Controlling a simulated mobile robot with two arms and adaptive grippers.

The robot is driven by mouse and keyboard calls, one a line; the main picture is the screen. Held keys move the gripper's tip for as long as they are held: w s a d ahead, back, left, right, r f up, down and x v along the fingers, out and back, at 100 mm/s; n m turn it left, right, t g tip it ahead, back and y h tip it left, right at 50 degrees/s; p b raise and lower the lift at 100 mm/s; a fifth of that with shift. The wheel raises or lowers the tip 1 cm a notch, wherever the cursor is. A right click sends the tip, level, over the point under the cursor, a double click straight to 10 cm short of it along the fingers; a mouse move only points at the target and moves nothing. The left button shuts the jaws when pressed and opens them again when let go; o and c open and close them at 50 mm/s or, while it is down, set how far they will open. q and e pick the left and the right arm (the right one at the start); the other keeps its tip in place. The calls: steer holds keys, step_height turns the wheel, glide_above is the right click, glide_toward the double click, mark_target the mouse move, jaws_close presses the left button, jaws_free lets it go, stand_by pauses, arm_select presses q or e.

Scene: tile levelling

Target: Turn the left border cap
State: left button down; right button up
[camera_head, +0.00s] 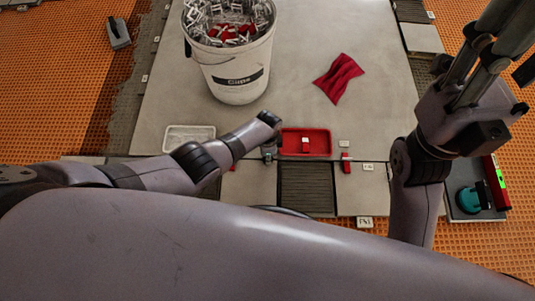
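A small red piece (233,168), probably the left border cap, shows at the tile joint just left of my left forearm's end. It is mostly hidden by the arm. My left gripper (268,156) points down beside the red tray, a little right of that red piece. Its fingers are small and partly covered by the wrist, so I cannot tell whether they are open. A second red cap (346,163) stands on the joint further right. My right gripper (495,45) is raised at the upper right, away from the caps, with its fingertips unclear.
A white bucket of clips (240,86) stands on the large tile, with a red cloth (338,78) to its right. A white tray (190,133) is at left. A teal-topped tool (470,199) and red level (497,183) lie right.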

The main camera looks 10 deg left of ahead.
arm_select(q)
steer(key=shift+m, duration=0.6)
steer(key=shift+d, duration=0.1)
steer(key=c, duration=1.3)
jaws_free()
step_height(320, 180, up, 12)
